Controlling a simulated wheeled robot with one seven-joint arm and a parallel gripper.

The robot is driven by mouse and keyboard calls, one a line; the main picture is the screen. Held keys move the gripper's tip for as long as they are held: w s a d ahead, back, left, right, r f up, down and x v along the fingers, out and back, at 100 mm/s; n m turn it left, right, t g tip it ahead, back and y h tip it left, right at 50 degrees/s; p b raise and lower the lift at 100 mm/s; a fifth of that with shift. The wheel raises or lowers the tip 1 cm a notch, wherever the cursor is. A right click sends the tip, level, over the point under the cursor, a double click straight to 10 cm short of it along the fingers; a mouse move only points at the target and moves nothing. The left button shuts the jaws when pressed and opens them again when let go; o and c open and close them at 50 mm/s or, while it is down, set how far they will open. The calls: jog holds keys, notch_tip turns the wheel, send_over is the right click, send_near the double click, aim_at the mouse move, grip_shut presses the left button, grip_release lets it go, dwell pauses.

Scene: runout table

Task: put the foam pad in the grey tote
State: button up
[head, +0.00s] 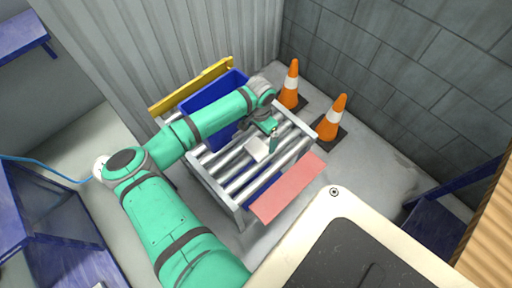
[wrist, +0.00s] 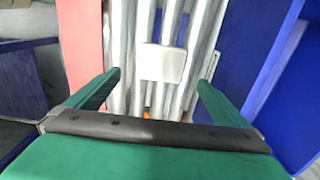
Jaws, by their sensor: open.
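A pale, flat, square piece, which looks like the foam pad (head: 258,149), lies on the metal rollers. It also shows in the wrist view (wrist: 162,63), ahead of and between my fingers. My gripper (head: 270,133) is above the rollers close to the pad, with its fingers apart and nothing between them. In the wrist view my gripper (wrist: 159,80) shows two green fingers spread wider than the pad. I cannot tell the height left between them. I see no tote that is clearly grey; a blue tote (head: 190,103) stands at the rear of the roller table, partly behind my arm.
The roller table (head: 228,187) has a pink strip (head: 288,188) along its front edge and a yellow rail (head: 190,88) behind. Two orange cones (head: 291,85) (head: 334,118) stand on the floor to the right, near the block wall.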

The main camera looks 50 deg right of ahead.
aim_at(258, 147)
notch_tip(258, 147, down, 2)
jog(key=shift+w+f, duration=0.1)
jog(key=shift+a+f, duration=0.1)
jog(key=shift+f, duration=0.2)
jog(key=shift+s+f, duration=0.2)
jog(key=shift+f, duration=2)
jog(key=shift+w, duration=0.15)
jog(key=c, duration=1.2)
jog(key=shift+r, duration=0.15)
